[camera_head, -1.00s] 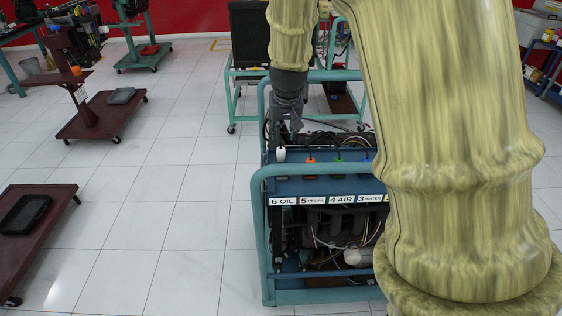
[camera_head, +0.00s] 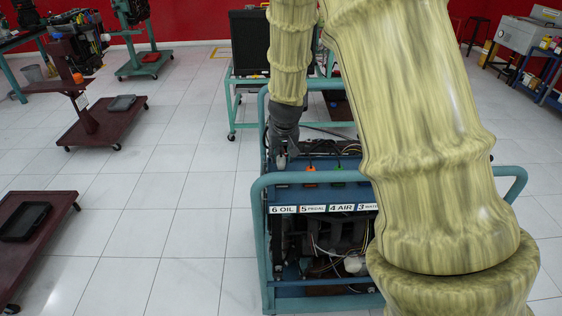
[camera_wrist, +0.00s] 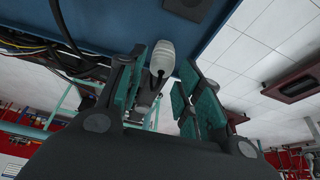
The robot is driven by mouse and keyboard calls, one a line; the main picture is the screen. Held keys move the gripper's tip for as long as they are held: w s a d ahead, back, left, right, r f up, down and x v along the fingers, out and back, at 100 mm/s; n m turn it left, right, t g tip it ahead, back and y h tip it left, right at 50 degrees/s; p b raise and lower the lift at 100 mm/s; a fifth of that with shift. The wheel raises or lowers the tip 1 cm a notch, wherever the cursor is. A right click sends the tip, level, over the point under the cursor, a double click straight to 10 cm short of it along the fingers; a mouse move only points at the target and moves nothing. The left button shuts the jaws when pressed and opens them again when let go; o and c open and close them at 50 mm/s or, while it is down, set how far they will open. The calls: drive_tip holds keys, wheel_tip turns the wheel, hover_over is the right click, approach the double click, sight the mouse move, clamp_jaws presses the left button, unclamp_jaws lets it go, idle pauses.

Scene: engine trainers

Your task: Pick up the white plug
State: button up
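The white plug (camera_head: 281,162) stands at the left end of the blue panel (camera_head: 315,190), above the "6 OIL" label (camera_head: 283,210). My gripper (camera_head: 283,150) points down at it, and its dark fingers overlap the plug's top in the head view. In the wrist view the plug (camera_wrist: 162,60) shows in the gap between the teal-padded fingers of my gripper (camera_wrist: 158,88), nearer the left finger. The fingers are apart, with a clear gap on the right side. I cannot tell whether the left finger touches the plug.
An orange plug (camera_head: 311,170) and a green plug (camera_head: 338,172) stand to the right on the panel. The teal frame rail (camera_head: 400,178) runs in front. Dark cables (camera_wrist: 75,45) lie left in the wrist view. Tiled floor (camera_head: 180,200) left of the stand is clear.

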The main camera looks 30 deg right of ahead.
sight(281, 156)
drive_tip(key=shift+p+x, duration=0.35)
drive_tip(key=shift+x, duration=1.5)
drive_tip(key=shift+c, duration=0.2)
drive_tip(key=c, duration=0.7)
drive_tip(key=shift+o, duration=0.2)
drive_tip(key=shift+r, duration=0.1)
